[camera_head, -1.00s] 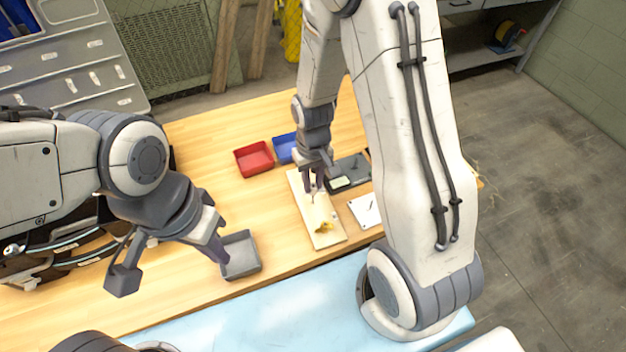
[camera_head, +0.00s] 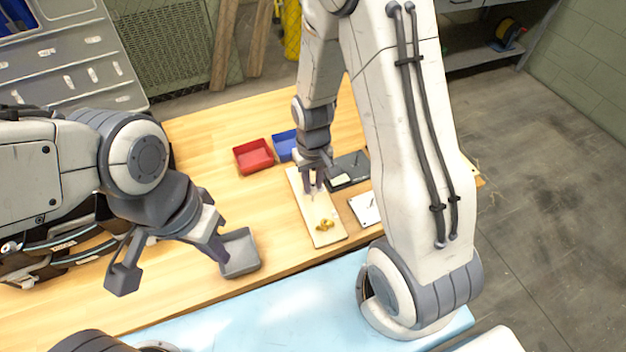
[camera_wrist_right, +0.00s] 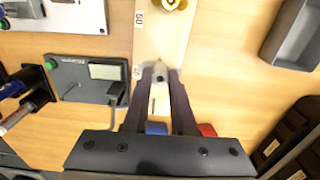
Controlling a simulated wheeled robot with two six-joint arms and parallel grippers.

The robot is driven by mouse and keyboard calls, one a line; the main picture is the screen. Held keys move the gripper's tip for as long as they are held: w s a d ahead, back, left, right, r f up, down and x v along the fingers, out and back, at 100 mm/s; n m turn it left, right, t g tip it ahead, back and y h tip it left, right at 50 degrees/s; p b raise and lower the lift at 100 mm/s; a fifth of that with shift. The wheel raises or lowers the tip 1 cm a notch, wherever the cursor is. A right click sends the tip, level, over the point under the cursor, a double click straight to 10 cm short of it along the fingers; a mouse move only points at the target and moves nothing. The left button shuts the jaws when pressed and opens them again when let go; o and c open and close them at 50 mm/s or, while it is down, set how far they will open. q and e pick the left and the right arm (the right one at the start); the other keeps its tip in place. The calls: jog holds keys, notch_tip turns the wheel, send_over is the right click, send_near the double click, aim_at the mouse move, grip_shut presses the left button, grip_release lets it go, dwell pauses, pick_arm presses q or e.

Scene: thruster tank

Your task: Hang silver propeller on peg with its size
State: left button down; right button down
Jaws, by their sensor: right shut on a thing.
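A light wooden board (camera_head: 328,235) lies on the table, and a brass-coloured propeller (camera_head: 325,225) sits near its front end. In the right wrist view this propeller (camera_wrist_right: 173,4) is cut by the top edge, beside a "50" label on the board (camera_wrist_right: 165,35). My right gripper (camera_head: 313,188) is over the far part of the board. The right wrist view shows its fingers (camera_wrist_right: 160,76) shut on a small silver-grey piece, the silver propeller (camera_wrist_right: 159,70), mostly hidden between the fingertips. My left gripper (camera_head: 222,255) is at the left edge of a grey tray; its fingertips are unclear.
The grey tray (camera_head: 250,265) stands near the table's front edge. A red bin (camera_head: 254,157) and a blue bin (camera_head: 285,146) stand at the back. A dark device with a small display (camera_wrist_right: 104,71) and a white plate (camera_head: 365,209) lie beside the board.

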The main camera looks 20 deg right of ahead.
aim_at(313, 190)
jog(key=shift+f, duration=0.4)
jog(key=shift+f+b, duration=0.4)
jog(key=shift+b, duration=0.05)
jog(key=shift+f, duration=0.2)
dwell(0.4)
jog(key=shift+f+b, duration=0.5)
jog(key=shift+f, duration=0.05)
jog(key=shift+f, duration=0.3)
dwell(0.5)
jog(key=c, duration=0.7)
grip_release()
jog(key=shift+o, duration=0.2)
jog(key=shift+r, duration=0.1)
